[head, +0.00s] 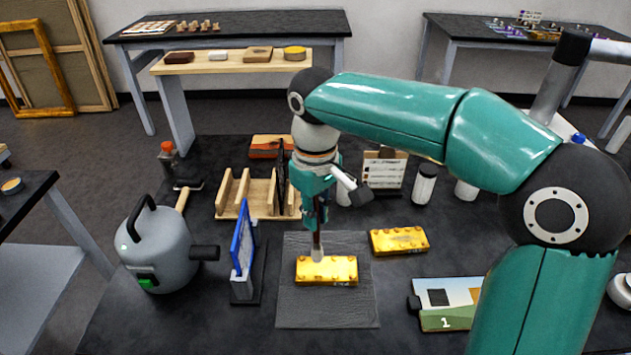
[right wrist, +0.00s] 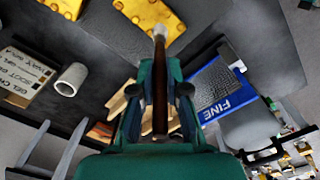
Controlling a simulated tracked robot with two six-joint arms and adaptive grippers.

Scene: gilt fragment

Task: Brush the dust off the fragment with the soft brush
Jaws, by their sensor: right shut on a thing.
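The gilt fragment (head: 340,272), a yellow-gold bar with studs, lies on the dark grey mat (head: 328,310). It also shows at the top of the right wrist view (right wrist: 146,14). My right gripper (head: 315,222) is shut on the soft brush, which points down with its pale bristles (head: 318,253) at the fragment's upper edge, left of its middle. They seem to touch it, but contact is not certain. The brush's brown handle (right wrist: 160,95) runs between the fingers in the right wrist view. Dust on the fragment is too fine to make out. My left gripper is not in view.
A second gold piece (head: 399,240) lies right of the mat. A blue-framed panel (head: 243,248) and a grey canister (head: 157,245) stand to the left. A wooden rack (head: 232,196) is behind. A picture card (head: 447,300) lies right. The mat's front is clear.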

